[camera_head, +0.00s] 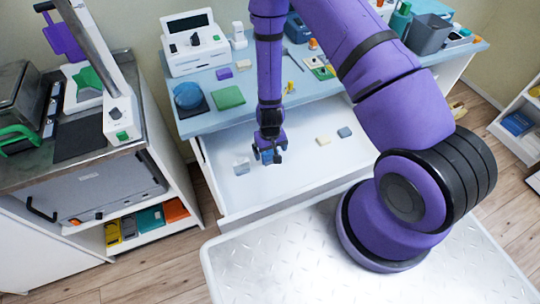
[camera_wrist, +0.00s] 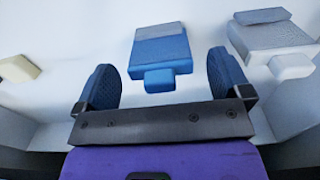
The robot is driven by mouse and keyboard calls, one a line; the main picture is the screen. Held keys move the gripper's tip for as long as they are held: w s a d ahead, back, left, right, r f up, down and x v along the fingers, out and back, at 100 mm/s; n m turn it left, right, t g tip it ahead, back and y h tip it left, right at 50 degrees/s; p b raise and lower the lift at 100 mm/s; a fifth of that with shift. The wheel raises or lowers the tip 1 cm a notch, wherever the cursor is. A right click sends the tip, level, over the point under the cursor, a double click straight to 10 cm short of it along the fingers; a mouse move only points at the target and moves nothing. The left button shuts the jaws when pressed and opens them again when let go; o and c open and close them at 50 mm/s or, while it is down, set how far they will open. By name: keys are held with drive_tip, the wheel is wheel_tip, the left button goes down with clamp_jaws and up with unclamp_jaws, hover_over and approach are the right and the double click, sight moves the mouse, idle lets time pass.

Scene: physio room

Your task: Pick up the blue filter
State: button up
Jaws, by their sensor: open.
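The blue filter (camera_wrist: 160,48) is a block with a greyer top band and a small tab. In the wrist view it lies on the white drawer floor, ahead of my gripper (camera_wrist: 161,70). Its tab (camera_wrist: 159,81) shows between the two dark blue fingers, with gaps on both sides. My gripper is open and holds nothing. In the head view my gripper (camera_head: 268,152) points down over the left part of the open drawer (camera_head: 290,185). There it mostly hides the blue filter, and I cannot clearly tell filter from fingers.
A similar grey-white filter (camera_wrist: 272,36) lies close on the right in the wrist view; it also shows in the head view (camera_head: 241,165). A cream block (camera_head: 323,141) and a blue-grey block (camera_head: 345,132) lie farther right. The drawer's front is clear; the countertop (camera_head: 215,120) overhangs behind.

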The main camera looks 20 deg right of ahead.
drive_tip(key=c, duration=1)
